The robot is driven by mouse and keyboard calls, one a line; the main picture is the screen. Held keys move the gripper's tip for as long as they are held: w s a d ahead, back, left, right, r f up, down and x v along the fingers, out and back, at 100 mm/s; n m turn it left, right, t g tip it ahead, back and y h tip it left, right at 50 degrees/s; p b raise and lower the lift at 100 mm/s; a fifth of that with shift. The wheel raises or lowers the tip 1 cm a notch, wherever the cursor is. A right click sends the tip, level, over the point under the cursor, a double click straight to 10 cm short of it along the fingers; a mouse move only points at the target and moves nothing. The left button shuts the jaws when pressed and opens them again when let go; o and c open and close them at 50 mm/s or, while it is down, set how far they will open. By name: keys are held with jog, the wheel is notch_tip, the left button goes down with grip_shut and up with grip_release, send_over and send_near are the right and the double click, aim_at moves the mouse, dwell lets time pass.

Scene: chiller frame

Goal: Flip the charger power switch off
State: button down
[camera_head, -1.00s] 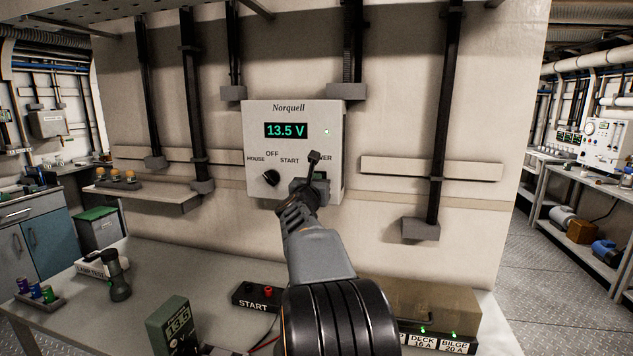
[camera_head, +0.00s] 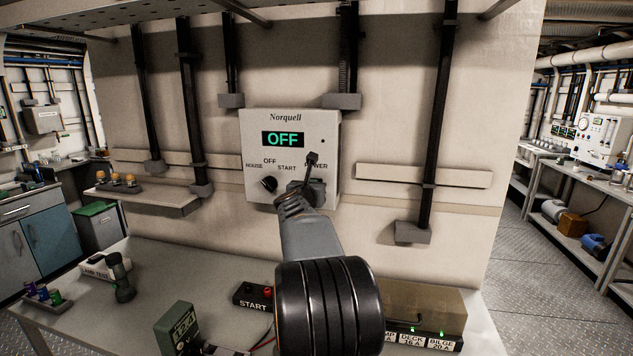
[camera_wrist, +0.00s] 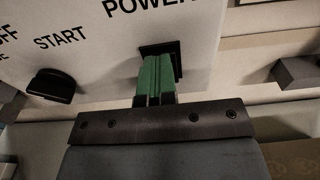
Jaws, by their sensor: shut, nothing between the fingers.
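The white Norquell charger box (camera_head: 250,150) is on the wall, and its display (camera_head: 283,139) reads OFF in green. A black selector knob (camera_head: 268,184) is at its lower left, under the labels HOUSE, OFF and START; it also shows in the wrist view (camera_wrist: 52,84). The black power switch (camera_wrist: 172,50) is under the word POWER in the wrist view. My gripper (camera_wrist: 158,62) has its green fingers shut and empty, with the tips at the switch, covering part of it. The switch's rocker position is hidden.
A bench below holds a START button box (camera_head: 253,296), a green meter (camera_head: 178,327), and a breaker box (camera_head: 425,305). A shelf (camera_head: 145,198) with amber lamps is on the left wall. Dark conduits run down the wall around the charger.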

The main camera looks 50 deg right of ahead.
jog(key=shift+s+d+r, duration=0.1)
jog(key=shift+r, duration=0.25)
jog(key=f+b+v, duration=0.1)
jog(key=b+v, duration=0.1)
jog(key=v, duration=1.2)
jog(key=shift+r, duration=0.25)
jog(key=shift+w, duration=0.2)
